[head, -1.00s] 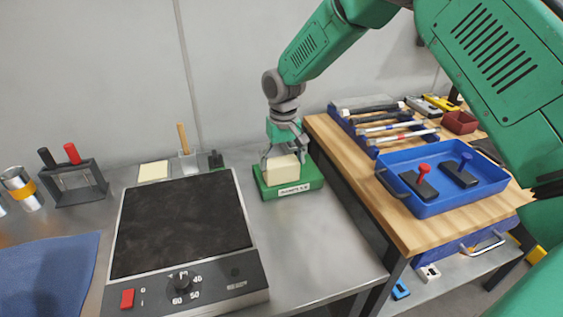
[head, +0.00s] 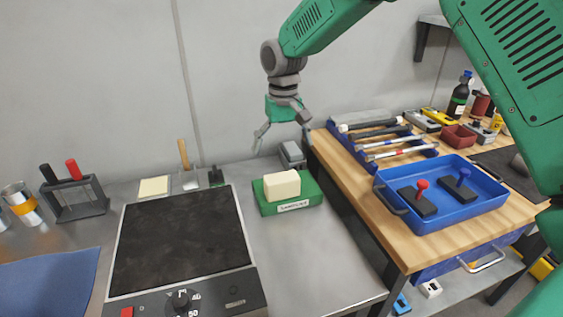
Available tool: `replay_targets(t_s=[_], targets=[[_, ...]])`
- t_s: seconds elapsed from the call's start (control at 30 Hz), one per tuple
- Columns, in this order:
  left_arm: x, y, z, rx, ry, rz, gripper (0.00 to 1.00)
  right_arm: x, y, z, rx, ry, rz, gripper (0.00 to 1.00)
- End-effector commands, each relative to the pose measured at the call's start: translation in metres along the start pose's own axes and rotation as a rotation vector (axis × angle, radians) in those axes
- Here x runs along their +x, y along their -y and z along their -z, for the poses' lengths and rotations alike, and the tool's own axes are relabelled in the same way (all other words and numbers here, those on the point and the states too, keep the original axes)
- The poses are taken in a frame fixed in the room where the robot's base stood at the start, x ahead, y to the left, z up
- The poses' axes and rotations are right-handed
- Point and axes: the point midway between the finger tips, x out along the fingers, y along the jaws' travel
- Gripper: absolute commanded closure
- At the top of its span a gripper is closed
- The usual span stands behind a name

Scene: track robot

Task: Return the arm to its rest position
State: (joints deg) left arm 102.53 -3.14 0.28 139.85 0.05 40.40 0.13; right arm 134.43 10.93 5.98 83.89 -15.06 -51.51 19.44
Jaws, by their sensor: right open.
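My right gripper (head: 283,138) is open and empty. It hangs in the air above and behind the green block holder, apart from it, with its fingers spread. My green right arm (head: 325,22) reaches in from the upper right. A cream block (head: 282,185) rests on the green labelled base (head: 308,194) on the metal bench. My left gripper is not in the picture.
A hot plate (head: 183,240) fills the front of the metal bench. A wooden table at right bears a blue tray (head: 480,199) with two stamp-like tools and a rack of hand tools (head: 385,140).

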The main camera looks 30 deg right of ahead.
Motion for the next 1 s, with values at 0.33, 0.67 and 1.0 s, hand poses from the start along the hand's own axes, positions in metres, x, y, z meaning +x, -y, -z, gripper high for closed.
replay_targets(t_s=[0.33, 0.67, 1.0], targets=[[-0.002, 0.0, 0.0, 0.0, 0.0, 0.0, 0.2, -0.023, 0.001, 0.0, -0.001, 0.0, -0.002, 0.01], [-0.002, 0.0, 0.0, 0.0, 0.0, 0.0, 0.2, -0.022, 0.0, 0.0, 0.0, 0.001, 0.0, 0.01], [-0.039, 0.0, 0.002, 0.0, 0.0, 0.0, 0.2, -0.06, 0.001, 0.0, -0.001, -0.001, -0.002, 0.01]])
